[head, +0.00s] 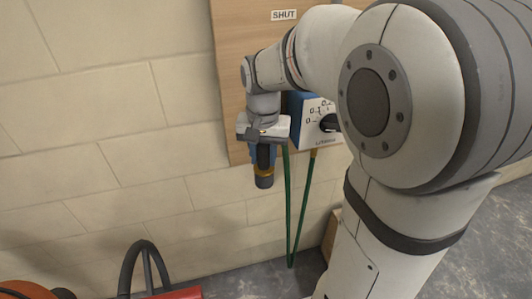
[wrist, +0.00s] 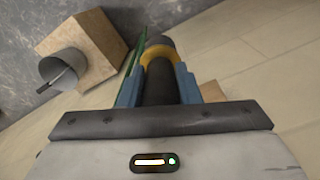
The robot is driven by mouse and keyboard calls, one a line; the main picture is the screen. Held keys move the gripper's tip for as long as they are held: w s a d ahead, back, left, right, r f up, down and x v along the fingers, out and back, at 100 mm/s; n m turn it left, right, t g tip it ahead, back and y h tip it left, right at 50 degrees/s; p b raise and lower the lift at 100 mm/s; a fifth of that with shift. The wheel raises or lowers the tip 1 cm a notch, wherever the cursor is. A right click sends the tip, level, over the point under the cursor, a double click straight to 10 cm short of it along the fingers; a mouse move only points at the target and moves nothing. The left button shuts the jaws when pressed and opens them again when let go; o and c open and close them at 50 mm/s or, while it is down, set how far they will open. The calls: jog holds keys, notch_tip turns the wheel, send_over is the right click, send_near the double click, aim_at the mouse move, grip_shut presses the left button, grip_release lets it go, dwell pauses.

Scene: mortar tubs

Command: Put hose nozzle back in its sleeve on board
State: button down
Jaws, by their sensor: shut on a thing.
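My gripper (head: 264,150) is shut on the hose nozzle (head: 264,181), a dark cylinder with a yellow-orange band, and holds it pointing down near the lower edge of the wooden board (head: 232,70). In the wrist view the nozzle (wrist: 158,85) lies between the two blue fingers of my gripper (wrist: 158,75), its yellow collar at their tips. A green hose (head: 287,200) hangs in a loop below the board; whether it joins the nozzle is hidden. I cannot make out the sleeve on the board; my arm covers much of the board.
A blue-and-white dial box (head: 316,122) is right of my gripper. A "SHUT" label (head: 284,15) is on the board. A red object (head: 178,294) with a black handle stands bottom left.

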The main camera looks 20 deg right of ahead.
jog(key=c, duration=1)
grip_release()
jog(key=shift+r, duration=0.1)
notch_tip(320, 180, up, 8)
jog(key=shift+f, duration=0.15)
jog(key=s+d+f+n+t, duration=0.1)
jog(key=s+f+n, duration=0.3)
jog(key=s, duration=0.9)
notch_tip(320, 180, down, 3)
jog(key=shift+s+f+n+t, duration=0.2)
jog(key=shift+n+t, duration=0.2)
jog(key=shift+t, duration=0.4)
